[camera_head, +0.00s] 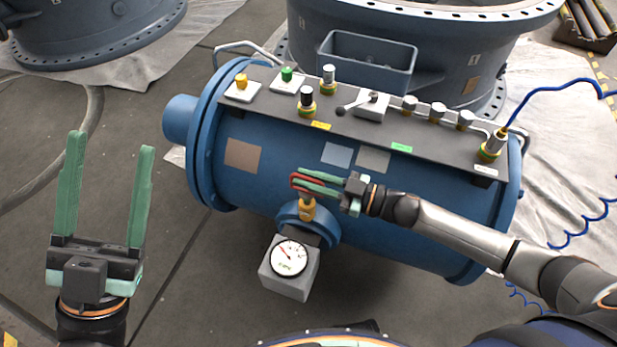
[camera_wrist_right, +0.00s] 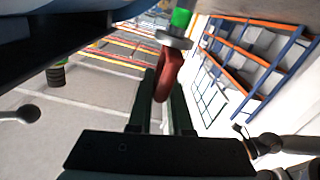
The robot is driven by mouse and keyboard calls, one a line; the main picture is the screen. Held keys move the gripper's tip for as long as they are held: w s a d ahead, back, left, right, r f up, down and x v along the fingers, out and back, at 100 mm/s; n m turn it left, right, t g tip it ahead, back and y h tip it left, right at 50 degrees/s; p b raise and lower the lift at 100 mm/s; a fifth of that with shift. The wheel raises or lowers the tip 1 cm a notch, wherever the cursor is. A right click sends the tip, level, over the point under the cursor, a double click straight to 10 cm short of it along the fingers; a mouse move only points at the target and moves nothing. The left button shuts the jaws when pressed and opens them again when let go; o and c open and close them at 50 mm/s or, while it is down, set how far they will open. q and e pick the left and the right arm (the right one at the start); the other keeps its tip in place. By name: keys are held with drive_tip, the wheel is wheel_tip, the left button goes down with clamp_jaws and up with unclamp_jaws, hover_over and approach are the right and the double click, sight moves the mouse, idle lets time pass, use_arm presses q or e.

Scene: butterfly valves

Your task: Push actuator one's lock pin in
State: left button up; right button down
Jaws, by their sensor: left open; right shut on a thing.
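A blue cylindrical actuator (camera_head: 250,188) lies across the middle of the head view. A red loop handle (camera_head: 294,182), apparently the lock pin's, shows at its front side, above a brass fitting (camera_head: 307,209). My right gripper (camera_head: 305,180) reaches in from the right, its green fingers shut on the red handle. In the right wrist view the red handle (camera_wrist_right: 168,75) lies between the fingers, next to a metal collar (camera_wrist_right: 174,39) and a green band (camera_wrist_right: 181,17). How deep the pin sits cannot be told. My left gripper (camera_head: 110,185) is open and empty, left of the actuator.
A dark panel on top carries a yellow button (camera_head: 241,81), a green button (camera_head: 287,74), a lever (camera_head: 357,103) and several fittings. A gauge (camera_head: 289,257) sits below the brass fitting. A blue bin (camera_head: 367,62) stands behind. A coiled blue hose (camera_head: 560,86) runs right.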

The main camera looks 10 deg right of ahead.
wheel_tip(320, 180, down, 4)
drive_tip(key=shift+w+d+f+b, duration=0.1)
drive_tip(key=shift+w+d+b, duration=0.05)
drive_tip(key=shift+b, duration=0.9)
drive_tip(key=c, duration=0.9)
unclamp_jaws()
drive_tip(key=p+v, duration=0.2)
drive_tip(key=v, duration=1)
drive_tip(key=shift+s+d+p, duration=0.1)
drive_tip(key=shift+s+p, duration=0.15)
drive_tip(key=shift+p, duration=0.05)
